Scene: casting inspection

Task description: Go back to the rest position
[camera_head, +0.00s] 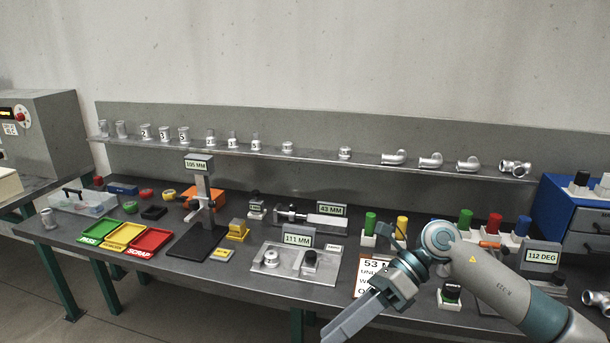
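My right arm comes in from the right and reaches over the front of the workbench (150,233). My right gripper (345,321) points down and left, in front of the bench's front edge. Its fingers lie close together with no gap that I can see, and nothing shows between them. The arm hides part of the white sign marked 53 (371,265) and some of the bench's right side. My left gripper is not in view.
A shelf (310,161) with metal castings runs along the back. Green, yellow and red trays (150,240), a 105 MM gauge stand (199,195), a 111 MM plate (325,276) and a blue cabinet (560,212) stand on the bench. Floor is clear at front left.

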